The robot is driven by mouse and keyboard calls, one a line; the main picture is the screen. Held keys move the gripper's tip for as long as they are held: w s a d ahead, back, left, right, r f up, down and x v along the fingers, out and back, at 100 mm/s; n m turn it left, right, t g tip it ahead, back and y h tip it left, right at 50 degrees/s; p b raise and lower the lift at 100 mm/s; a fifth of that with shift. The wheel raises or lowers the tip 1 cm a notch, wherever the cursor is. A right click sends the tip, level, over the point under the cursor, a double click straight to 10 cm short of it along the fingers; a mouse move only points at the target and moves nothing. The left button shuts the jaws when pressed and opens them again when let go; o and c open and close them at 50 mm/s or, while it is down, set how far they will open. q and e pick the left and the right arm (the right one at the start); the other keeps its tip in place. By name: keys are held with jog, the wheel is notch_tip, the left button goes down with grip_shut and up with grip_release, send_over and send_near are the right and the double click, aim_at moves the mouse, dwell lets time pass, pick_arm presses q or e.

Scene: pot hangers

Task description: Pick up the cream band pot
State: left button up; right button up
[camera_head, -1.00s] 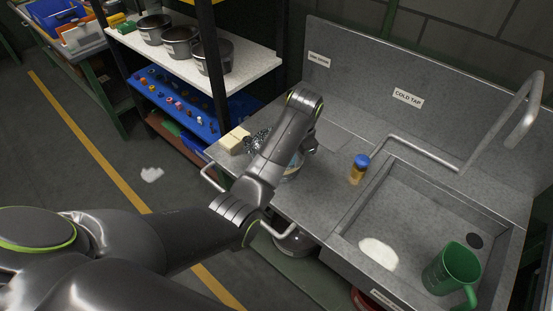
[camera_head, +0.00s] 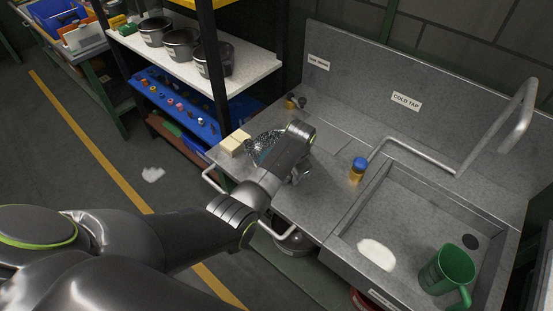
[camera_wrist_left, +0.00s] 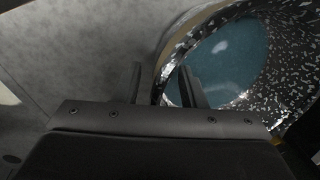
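A pot with a black-and-white speckled inside (camera_head: 264,138) and a teal bottom is on the left part of the grey counter, partly hidden behind my left wrist. In the left wrist view the pot's inside (camera_wrist_left: 222,58) fills the right, with a tan or cream edge along its rim. My left gripper (camera_wrist_left: 162,88) has its two fingers apart. The pot's wall appears to run between them, one finger outside and one over the inside; contact cannot be told. In the head view the fingertips are hidden by my arm. My right gripper is not in view.
A blue-lidded jar (camera_head: 358,171) stands by the sink (camera_head: 410,205), which holds a green jug (camera_head: 446,269) and a white patch. Several dark pots (camera_head: 183,44) stand on the shelf behind.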

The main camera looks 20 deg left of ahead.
pick_arm(q)
jog(key=shift+c, duration=0.3)
grip_shut()
dwell(1.0)
jog(key=shift+w+r, duration=0.1)
